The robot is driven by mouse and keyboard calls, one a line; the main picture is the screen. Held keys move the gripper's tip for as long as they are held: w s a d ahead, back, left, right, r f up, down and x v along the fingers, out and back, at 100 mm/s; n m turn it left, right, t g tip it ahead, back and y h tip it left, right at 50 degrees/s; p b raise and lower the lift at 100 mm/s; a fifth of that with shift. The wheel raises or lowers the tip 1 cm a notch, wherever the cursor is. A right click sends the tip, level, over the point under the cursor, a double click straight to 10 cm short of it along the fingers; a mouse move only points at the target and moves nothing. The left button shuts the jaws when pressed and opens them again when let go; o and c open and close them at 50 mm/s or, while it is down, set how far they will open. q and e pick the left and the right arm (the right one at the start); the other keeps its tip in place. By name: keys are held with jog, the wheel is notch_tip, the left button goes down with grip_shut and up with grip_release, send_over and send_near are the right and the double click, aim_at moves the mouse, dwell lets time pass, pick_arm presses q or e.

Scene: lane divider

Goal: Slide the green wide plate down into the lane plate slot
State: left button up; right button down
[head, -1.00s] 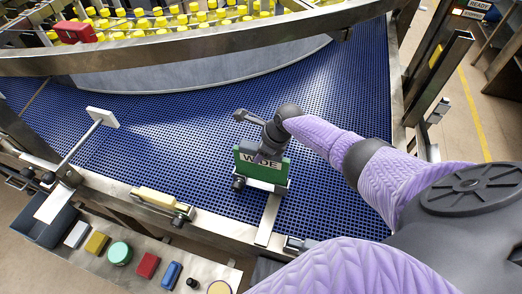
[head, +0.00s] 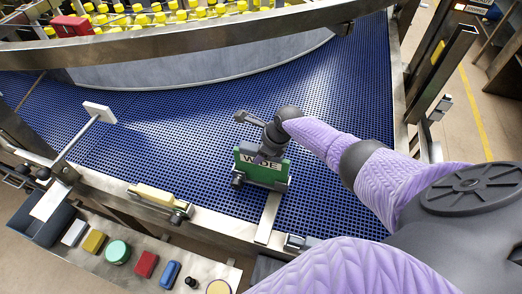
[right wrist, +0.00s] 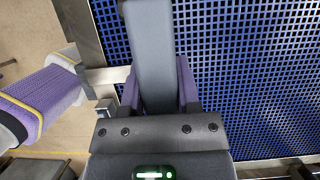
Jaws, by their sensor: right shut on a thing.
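The green wide plate (head: 275,174), with a white "WIDE" label, stands upright over the blue mesh conveyor in the head view. My right gripper (head: 261,153) is shut on its upper part. The lane plate slot is a metal holder at the end of a flat metal arm (head: 268,218); the plate's lower edge is at it and hides most of it. I cannot tell how deep the plate sits. My left gripper is not in view.
A yellow bar (head: 155,194) sits on the front rail. Below it, a shelf holds several small coloured items, including a green round one (head: 118,251) and a red block (head: 146,264). A white-ended rod (head: 99,112) reaches over the left. Yellow-capped bottles stand behind the curved rail (head: 190,45).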

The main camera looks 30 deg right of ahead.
jog(key=shift+f, duration=0.3)
jog(key=shift+c, duration=1.2)
grip_release()
jog(key=p+v, duration=0.4)
jog(key=v, duration=0.6)
jog(key=shift+a, duration=0.1)
